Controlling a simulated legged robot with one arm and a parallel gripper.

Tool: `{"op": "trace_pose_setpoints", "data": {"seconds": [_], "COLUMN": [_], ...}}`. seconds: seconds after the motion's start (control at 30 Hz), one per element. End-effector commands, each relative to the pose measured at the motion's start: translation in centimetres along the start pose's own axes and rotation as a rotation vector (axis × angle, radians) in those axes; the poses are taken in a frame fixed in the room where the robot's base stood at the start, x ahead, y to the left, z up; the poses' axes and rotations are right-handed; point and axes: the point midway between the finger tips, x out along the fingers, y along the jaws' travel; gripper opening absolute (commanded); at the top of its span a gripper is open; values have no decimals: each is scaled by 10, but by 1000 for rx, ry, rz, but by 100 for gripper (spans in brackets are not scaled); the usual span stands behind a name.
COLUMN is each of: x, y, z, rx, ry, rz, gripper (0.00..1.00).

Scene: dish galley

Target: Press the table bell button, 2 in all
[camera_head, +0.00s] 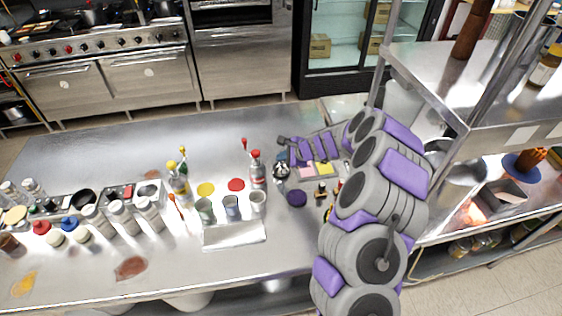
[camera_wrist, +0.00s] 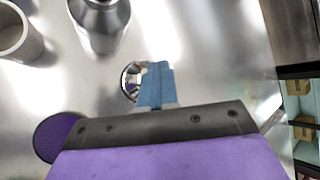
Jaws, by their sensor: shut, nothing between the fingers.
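The table bell (camera_head: 280,173) is a small shiny chrome dome on the steel counter. In the wrist view the bell (camera_wrist: 128,82) shows just left of my fingers and is partly hidden by them. My gripper (camera_head: 281,157) is shut and empty, with blue fingers held together. In the wrist view the fingertips (camera_wrist: 157,66) overlap the bell's right side. I cannot tell whether they touch it or are above it. The bell's button is not clearly visible.
A steel bottle with a red cap (camera_head: 257,170) stands left of the bell. A purple disc (camera_head: 297,198) lies close by. Pink and yellow pads (camera_head: 325,169) lie right. The counter behind is clear.

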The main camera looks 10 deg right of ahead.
Motion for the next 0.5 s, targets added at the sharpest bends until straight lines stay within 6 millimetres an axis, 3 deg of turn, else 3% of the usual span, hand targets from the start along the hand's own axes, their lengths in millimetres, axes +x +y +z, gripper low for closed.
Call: {"op": "trace_pose_setpoints", "data": {"seconds": [0.5], "x": [-2], "y": [-2], "z": [2], "rx": [0], "ry": [0], "rz": [0], "gripper": [0]}}
